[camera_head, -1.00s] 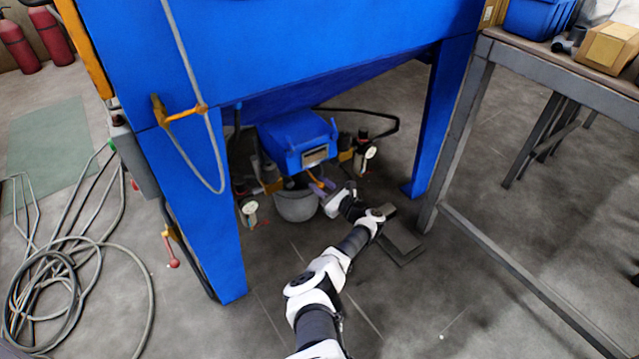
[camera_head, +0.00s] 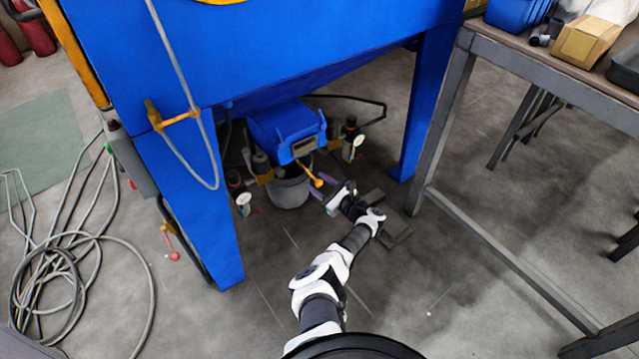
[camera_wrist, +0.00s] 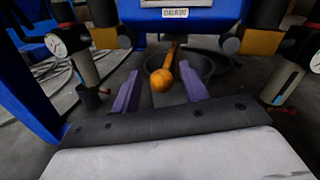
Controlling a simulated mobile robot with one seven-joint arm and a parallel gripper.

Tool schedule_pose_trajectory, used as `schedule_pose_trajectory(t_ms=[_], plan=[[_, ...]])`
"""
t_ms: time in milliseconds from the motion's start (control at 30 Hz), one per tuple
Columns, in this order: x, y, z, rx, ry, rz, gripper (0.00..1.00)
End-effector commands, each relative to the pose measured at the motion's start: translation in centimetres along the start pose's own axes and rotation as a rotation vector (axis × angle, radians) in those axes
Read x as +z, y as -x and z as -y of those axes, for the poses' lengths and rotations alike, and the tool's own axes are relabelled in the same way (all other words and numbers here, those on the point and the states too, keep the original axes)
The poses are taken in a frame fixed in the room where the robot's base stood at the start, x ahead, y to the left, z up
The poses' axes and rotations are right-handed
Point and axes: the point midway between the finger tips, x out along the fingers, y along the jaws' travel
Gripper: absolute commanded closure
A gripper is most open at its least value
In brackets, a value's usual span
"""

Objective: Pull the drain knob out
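The drain knob is an orange ball (camera_wrist: 162,81) on a rod that runs back under the blue box with the DRAIN label (camera_wrist: 175,13). In the head view the knob (camera_head: 318,183) sticks out below the blue box (camera_head: 290,132), above the grey bucket (camera_head: 289,190). My gripper (camera_wrist: 159,70) is open, its two purple fingers apart with nothing held. In the wrist view the ball shows between the fingers, with gaps on both sides.
Pressure gauges flank the box, one left (camera_wrist: 63,40) and one right (camera_wrist: 314,55). The blaster's blue legs (camera_head: 200,225) stand on both sides. A metal-legged table (camera_head: 440,130) is at right. Hoses (camera_head: 75,275) lie on the floor at left.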

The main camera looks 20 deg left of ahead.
Motion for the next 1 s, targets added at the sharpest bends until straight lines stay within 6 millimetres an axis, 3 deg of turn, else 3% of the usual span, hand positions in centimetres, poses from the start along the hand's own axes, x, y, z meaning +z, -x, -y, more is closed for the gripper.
schedule_pose_trajectory(t_ms=[233, 367, 800, 1000], plan=[[0.1, 0.1, 0.1, -0.001, 0.001, 0.000, 0.56], [0.2, 1.3, 0.1, -0.003, 0.000, -0.003, 0.56], [0.2, 10.8, 0.1, -0.003, 0.000, -0.002, 0.56], [0.1, 13.3, 0.1, -0.002, 0.001, -0.001, 0.56]])
